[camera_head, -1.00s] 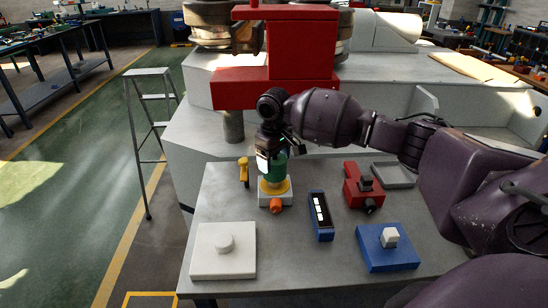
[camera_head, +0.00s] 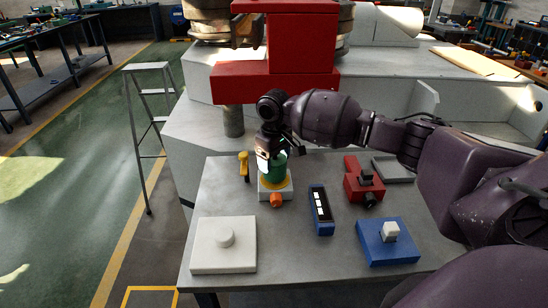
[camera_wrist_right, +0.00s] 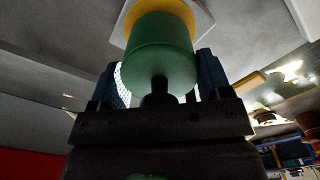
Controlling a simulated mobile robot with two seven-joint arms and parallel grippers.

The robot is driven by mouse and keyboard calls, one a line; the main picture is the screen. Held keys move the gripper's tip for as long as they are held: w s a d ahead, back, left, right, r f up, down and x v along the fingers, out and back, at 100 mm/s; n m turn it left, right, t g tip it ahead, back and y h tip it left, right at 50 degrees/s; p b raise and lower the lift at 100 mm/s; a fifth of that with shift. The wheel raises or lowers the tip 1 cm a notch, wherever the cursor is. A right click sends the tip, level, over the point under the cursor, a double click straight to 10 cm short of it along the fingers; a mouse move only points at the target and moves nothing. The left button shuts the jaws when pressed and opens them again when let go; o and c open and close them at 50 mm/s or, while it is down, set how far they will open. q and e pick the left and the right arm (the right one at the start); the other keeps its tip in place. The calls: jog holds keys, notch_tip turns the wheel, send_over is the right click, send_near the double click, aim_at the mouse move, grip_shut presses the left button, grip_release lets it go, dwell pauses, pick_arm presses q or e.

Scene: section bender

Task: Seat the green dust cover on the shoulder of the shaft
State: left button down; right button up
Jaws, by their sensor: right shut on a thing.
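The green dust cover (camera_head: 277,170) is a rounded green cylinder, held upright over the yellow shoulder (camera_head: 275,189) of the part on the white block (camera_head: 265,198). My right gripper (camera_head: 270,160) is shut on the cover from above. In the right wrist view the cover (camera_wrist_right: 158,50) sits between the two blue fingers, with the yellow ring (camera_wrist_right: 180,12) just beyond its far end. Cover and ring look very close or touching; I cannot tell whether the cover is fully down. The shaft inside is hidden. My left gripper is not in view.
An orange knob (camera_head: 277,199) juts from the white block's front. Around it are a yellow tool (camera_head: 244,166), a dark blue strip (camera_head: 321,211), a red fixture (camera_head: 361,181), a blue block (camera_head: 387,246) and a white plate (camera_head: 223,253). A grey tray (camera_head: 394,170) lies behind.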

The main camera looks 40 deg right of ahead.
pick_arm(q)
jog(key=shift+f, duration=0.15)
pick_arm(e)
jog(key=shift+f, duration=0.95)
jog(key=o, duration=1)
jog(key=shift+r, duration=0.35)
notch_tip(320, 180, up, 5)
jog(key=shift+r+p, duration=0.1)
jog(key=shift+p, duration=0.25)
notch_tip(320, 180, up, 4)
jog(key=shift+f, duration=0.15)
jog(key=shift+r, duration=0.55)
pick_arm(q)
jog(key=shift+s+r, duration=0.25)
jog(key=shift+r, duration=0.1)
pick_arm(e)
jog(key=shift+r, duration=0.1)
pick_arm(q)
jog(key=shift+p, duration=0.3)
